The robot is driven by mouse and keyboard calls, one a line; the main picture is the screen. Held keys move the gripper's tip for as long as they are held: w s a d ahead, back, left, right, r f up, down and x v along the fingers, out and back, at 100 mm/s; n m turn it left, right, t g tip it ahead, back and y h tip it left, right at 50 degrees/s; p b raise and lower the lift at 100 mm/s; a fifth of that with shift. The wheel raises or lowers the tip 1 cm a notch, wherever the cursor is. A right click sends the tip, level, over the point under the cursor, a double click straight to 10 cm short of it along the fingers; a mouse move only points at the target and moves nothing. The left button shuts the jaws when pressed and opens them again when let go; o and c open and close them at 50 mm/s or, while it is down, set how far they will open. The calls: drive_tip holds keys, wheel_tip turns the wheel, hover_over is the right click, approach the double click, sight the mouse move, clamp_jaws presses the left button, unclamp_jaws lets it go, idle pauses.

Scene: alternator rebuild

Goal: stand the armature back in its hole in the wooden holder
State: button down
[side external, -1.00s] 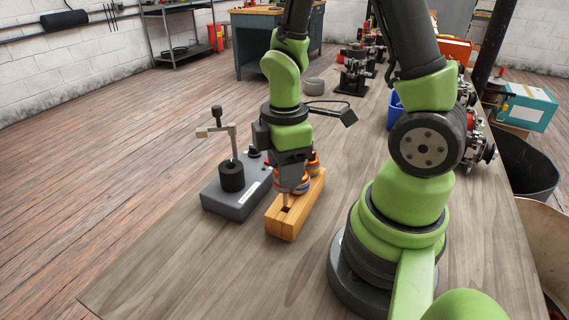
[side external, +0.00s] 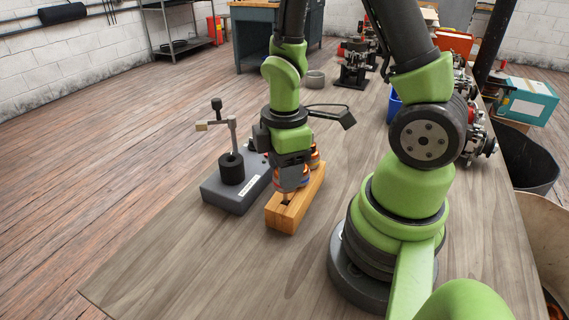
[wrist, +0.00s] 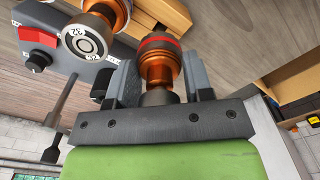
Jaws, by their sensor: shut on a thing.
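My gripper (side external: 290,172) is shut on an armature, a copper-wound rotor with a red band (wrist: 160,48). In the wrist view its shaft end sits between my two fingers (wrist: 158,85). In the side view the held armature is upright at the near part of the wooden holder (side external: 300,207), with its lower end at the dark hole; I cannot tell how deep the shaft is. Another armature with a white numbered end (wrist: 89,38) shows in the wrist view. In the side view, copper windings (side external: 314,158) show behind my gripper, at the holder's far part.
A grey test stand (side external: 232,195) with a black post and metal arm is just left of the holder. A grey ring (side external: 315,79) and a blue bin (side external: 395,108) lie farther back. The bench front is clear.

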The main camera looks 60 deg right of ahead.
drive_tip(key=shift+f, duration=0.15)
drive_tip(key=shift+f, duration=0.35)
drive_tip(key=shift+f, duration=0.6)
idle(0.6)
drive_tip(key=shift+f, duration=0.35)
drive_tip(key=shift+f, duration=0.45)
idle(0.9)
drive_tip(key=shift+c, duration=2.2)
unclamp_jaws()
drive_tip(key=shift+r, duration=4)
